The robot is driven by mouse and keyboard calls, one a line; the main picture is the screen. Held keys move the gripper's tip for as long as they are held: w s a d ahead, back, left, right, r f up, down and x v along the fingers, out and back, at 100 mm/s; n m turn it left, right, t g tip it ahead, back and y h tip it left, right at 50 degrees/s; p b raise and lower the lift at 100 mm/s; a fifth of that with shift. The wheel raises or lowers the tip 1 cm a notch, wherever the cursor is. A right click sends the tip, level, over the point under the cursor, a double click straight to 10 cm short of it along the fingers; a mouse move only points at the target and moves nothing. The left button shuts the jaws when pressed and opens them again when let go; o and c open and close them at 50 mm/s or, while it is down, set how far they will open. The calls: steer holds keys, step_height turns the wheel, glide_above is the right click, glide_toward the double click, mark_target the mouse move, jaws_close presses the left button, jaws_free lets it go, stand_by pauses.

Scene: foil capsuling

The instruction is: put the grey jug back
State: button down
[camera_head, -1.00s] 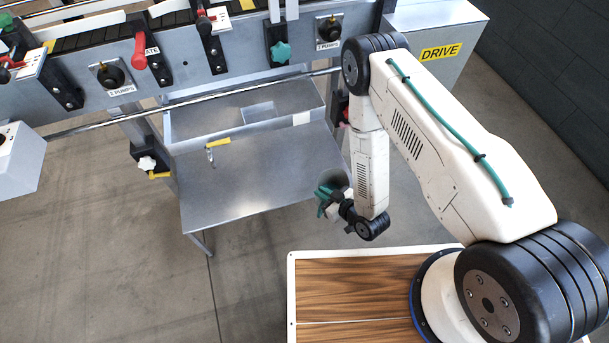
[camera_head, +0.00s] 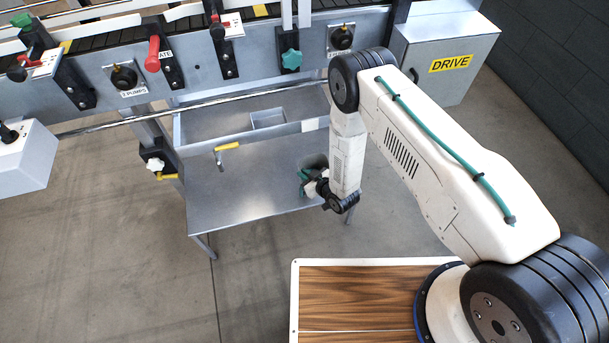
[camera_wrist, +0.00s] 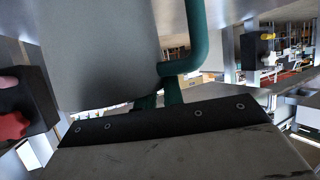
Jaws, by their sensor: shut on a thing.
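The grey jug (camera_wrist: 100,50) fills the upper left of the wrist view, with a teal handle-like bar (camera_wrist: 197,40) on its right side. My gripper (camera_wrist: 165,98) is shut on the jug by this bar; the fingertips are mostly hidden. In the head view my gripper (camera_head: 314,184) is at the right part of the steel table (camera_head: 240,195), and only a small grey bit of the jug (camera_head: 318,160) shows behind the wrist. I cannot tell whether the jug touches the table.
A steel trough (camera_head: 215,122) runs behind the table, below a rail (camera_head: 250,97) and the conveyor side with its knobs and levers. A yellow-handled clamp (camera_head: 227,147) is at the table's back edge. The DRIVE box (camera_head: 450,60) stands right. Most of the tabletop is bare.

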steer(key=shift+f, duration=0.25)
steer(key=c, duration=1.5)
jaws_free()
